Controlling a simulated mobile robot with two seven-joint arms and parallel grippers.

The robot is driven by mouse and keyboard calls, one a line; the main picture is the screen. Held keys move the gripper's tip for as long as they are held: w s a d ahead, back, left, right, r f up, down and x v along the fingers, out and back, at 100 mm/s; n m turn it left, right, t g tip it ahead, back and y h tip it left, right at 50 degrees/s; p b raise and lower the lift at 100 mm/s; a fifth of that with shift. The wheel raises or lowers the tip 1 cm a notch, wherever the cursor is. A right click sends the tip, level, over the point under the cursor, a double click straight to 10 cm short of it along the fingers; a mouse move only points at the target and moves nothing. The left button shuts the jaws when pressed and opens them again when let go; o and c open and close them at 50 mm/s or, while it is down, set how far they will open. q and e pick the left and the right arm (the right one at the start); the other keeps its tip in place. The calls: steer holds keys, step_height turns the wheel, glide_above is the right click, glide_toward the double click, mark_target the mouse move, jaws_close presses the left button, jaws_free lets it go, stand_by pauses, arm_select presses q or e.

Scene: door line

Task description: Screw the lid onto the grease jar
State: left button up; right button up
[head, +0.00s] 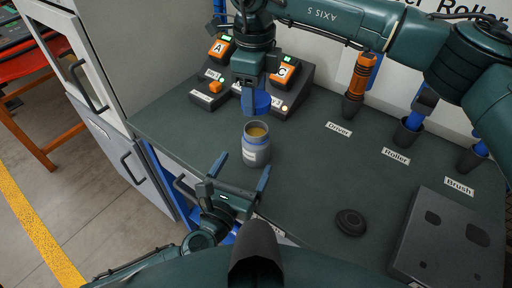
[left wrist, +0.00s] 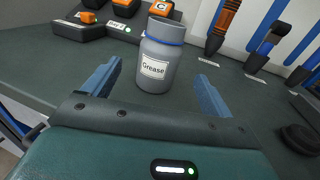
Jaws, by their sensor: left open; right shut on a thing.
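The grease jar (head: 256,153) stands upright on the dark bench, open at the top with tan grease inside. In the left wrist view it is a grey jar (left wrist: 155,68) labelled "Grease" with a blue ring at its neck. The blue lid (head: 262,104) is above the jar, apart from it, with my right gripper (head: 254,92) shut on it from above. My left gripper (head: 244,172) is open and low on the near side of the jar. Its fingers point towards the jar, one to each side, and do not appear to touch it.
Black docks with orange units (head: 222,48) stand behind the jar. An orange driver (head: 360,74), a roller (head: 410,124) and a brush (head: 475,155) stand in holders to the right. A black disc (head: 350,222) and a grey case (head: 452,240) lie at front right. The bench right of the jar is clear.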

arm_select(q)
steer(key=x, duration=1)
steer(key=shift+c, duration=0.3)
steer(key=c, duration=1.4)
arm_select(e)
glide_above(255, 135)
steer(key=shift+w+f, duration=0.1)
steer(key=shift+f, duration=2.4)
steer(key=shift+f, duration=0.1)
steer(key=shift+f, duration=0.8)
steer(key=shift+f, duration=0.55)
